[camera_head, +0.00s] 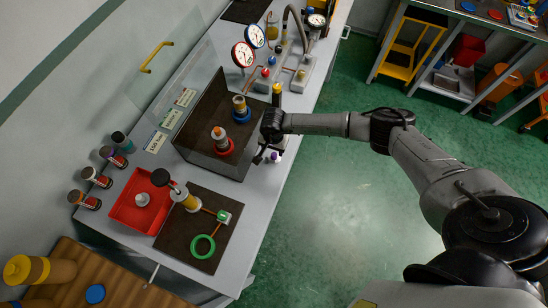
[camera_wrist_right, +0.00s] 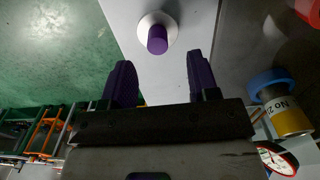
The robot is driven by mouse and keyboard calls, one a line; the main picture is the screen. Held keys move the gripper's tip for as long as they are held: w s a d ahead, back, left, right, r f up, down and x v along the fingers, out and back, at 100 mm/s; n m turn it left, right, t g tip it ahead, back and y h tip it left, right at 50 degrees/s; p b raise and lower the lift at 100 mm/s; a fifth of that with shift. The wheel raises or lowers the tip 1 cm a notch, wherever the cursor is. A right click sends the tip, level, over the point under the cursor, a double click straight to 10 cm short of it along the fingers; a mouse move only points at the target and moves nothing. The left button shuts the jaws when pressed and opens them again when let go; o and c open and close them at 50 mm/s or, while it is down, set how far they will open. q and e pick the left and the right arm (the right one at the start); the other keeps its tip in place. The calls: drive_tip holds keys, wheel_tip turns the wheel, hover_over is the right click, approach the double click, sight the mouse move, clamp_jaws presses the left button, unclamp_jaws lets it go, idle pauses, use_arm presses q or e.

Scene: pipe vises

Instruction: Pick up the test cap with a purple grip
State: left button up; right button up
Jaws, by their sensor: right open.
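The test cap with a purple grip (camera_head: 275,157) stands on the grey bench near its right edge, just beside my right gripper (camera_head: 263,155) in the head view. In the right wrist view the cap's purple grip (camera_wrist_right: 157,40) rises from a round white base. My right gripper (camera_wrist_right: 160,78) is open there, with its two dark fingers apart and nothing between them. The cap lies beyond the fingertips, roughly in line with the gap. My left gripper is not in view.
A red tray (camera_head: 128,213) and a gauge manifold (camera_head: 292,68) stand farther off.

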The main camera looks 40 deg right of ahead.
sight(274, 155)
drive_tip(key=shift+s+f+p, duration=0.15)
drive_tip(key=shift+f+p, duration=0.25)
drive_tip(key=shift+f, duration=2.2)
clamp_jaws()
